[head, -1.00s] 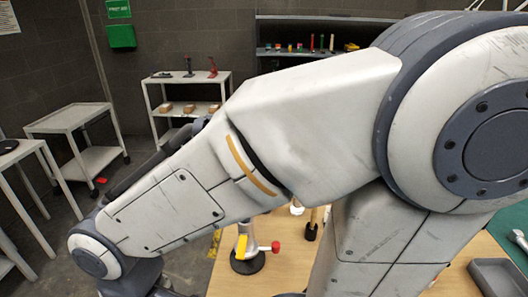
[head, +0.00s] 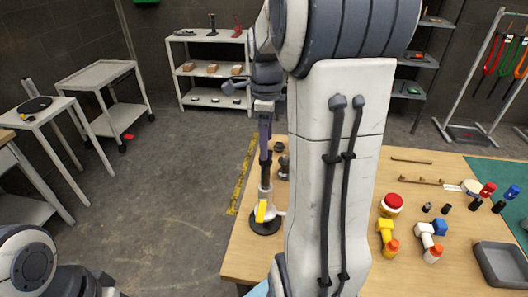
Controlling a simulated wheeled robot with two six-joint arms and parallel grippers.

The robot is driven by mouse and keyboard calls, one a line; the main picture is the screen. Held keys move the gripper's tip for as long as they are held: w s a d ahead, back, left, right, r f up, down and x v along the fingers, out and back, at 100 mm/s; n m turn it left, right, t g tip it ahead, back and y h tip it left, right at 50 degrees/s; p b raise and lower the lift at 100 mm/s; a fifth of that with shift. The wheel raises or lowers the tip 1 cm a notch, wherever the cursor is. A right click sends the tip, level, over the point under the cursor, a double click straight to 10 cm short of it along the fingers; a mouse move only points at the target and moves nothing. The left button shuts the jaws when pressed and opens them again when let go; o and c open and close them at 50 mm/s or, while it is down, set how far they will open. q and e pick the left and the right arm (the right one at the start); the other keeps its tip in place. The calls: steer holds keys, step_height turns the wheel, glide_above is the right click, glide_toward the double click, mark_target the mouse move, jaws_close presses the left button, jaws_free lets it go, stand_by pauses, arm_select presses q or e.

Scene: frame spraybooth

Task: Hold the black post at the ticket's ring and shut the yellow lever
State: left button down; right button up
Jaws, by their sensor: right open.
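A stand with a round black base (head: 266,221) is near the left edge of the wooden table. A yellow lever (head: 261,211) sits low on it, and a pale part shows beside the lever. My right gripper (head: 265,178) points straight down over this stand, seen nearly edge-on. Its fingers are open, with the dark tips just above the lever. The upper part of the stand is lost behind the gripper, so I cannot tell the black post from the fingers or whether they touch. No ticket or ring can be made out. My left gripper is out of view.
My right forearm blocks the table's middle. To its right are a red-topped yellow button (head: 391,204), a yellow fitting (head: 386,236), a white fitting (head: 430,240) and a grey tray (head: 500,265). Small dark pieces (head: 281,165) stand behind the stand.

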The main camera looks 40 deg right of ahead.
mark_target(266, 165)
step_height(266, 165, down, 9)
steer(key=shift+r+p, duration=0.2)
steer(key=shift+p, duration=0.25)
jaws_close()
steer(key=shift+r+p, duration=2.75)
steer(key=shift+r, duration=0.25)
stand_by(0.4)
stand_by(2.3)
